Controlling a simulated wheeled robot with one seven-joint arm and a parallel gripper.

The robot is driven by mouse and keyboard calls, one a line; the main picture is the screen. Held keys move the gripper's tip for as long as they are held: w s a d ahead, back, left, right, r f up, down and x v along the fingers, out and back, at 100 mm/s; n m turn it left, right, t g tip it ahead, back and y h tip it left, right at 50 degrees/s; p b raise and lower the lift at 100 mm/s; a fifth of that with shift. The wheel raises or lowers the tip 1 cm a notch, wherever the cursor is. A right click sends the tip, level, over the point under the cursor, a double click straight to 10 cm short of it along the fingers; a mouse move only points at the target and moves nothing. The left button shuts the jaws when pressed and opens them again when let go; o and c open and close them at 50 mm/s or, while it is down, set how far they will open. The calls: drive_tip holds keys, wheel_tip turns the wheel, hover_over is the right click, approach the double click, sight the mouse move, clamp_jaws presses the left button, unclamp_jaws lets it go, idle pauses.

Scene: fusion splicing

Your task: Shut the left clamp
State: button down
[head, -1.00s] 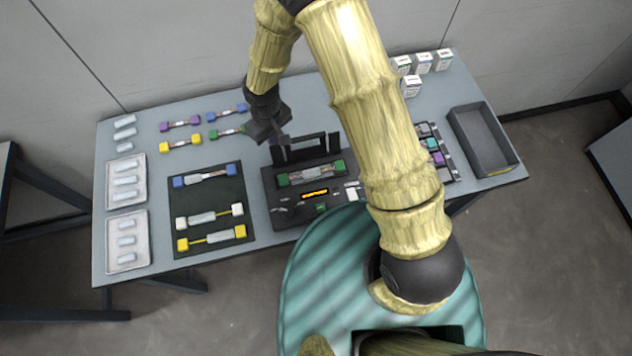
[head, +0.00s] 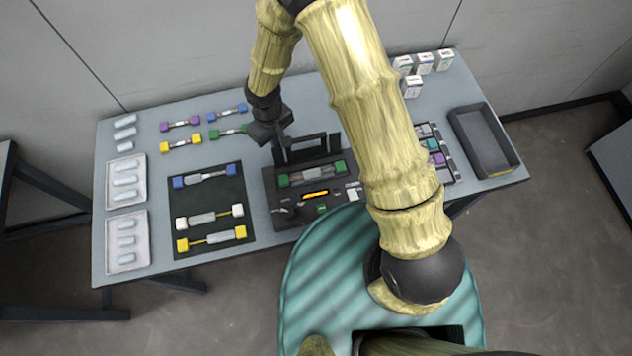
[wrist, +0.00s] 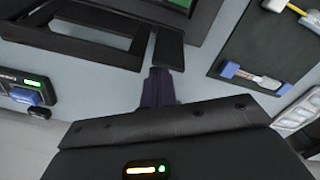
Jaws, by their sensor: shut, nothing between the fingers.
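The dark splicer (head: 268,205) sits in the middle of the table, with a green-ended fibre piece (head: 312,174) lying across it. A dark raised frame (head: 318,141) stands along its back edge; the frame also shows in the wrist view (wrist: 128,28). A separate dark bar (wrist: 168,47), apparently the left clamp, stands beside the frame's left end and looks raised. My gripper (head: 284,143) is above the splicer's back left corner. In the wrist view my gripper (wrist: 158,75) has its fingers shut and empty, right at the bar's near end; I cannot tell whether they touch.
A dark mat (head: 210,220) with several fibre pieces lies left of the splicer. Small coloured-ended pieces (head: 180,143) lie behind the mat. White trays (head: 110,240) are at the far left. A grey bin (head: 510,165) stands at the right. My arm hides part of the table right of the splicer.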

sight(277, 154)
drive_tip(key=shift+f, duration=0.1)
drive_tip(key=shift+f+b, duration=0.7)
drive_tip(key=shift+f, duration=0.05)
drive_tip(key=shift+s, duration=0.1)
idle(0.3)
drive_tip(key=shift+s+d+f+b, duration=0.15)
drive_tip(key=shift+s+b, duration=0.1)
drive_tip(key=shift+s, duration=0.35)
drive_tip(key=shift+s+d+r+b, duration=0.15)
drive_tip(key=shift+s+b, duration=0.15)
drive_tip(key=shift+s, duration=0.25)
drive_tip(key=shift+s+d+f+b, duration=0.15)
drive_tip(key=shift+s+b, duration=0.1)
drive_tip(key=shift+s, duration=0.35)
drive_tip(key=shift+w, duration=0.1)
drive_tip(key=shift+w+a+r, duration=0.1)
drive_tip(key=shift+r, duration=0.2)
drive_tip(key=shift+w+a+r+p, duration=0.1)
drive_tip(key=shift+w+r+p, duration=0.1)
drive_tip(key=shift+r+p, duration=0.9)
drive_tip(key=shift+w+d+r+p, duration=0.1)
drive_tip(key=shift+w+r+p, duration=0.1)
drive_tip(key=shift+r+p, duration=0.85)
drive_tip(key=shift+w+a+r+p, duration=0.1)
drive_tip(key=shift+w+r+p, duration=0.1)
drive_tip(key=shift+r+p, duration=0.85)
drive_tip(key=shift+r, duration=0.2)
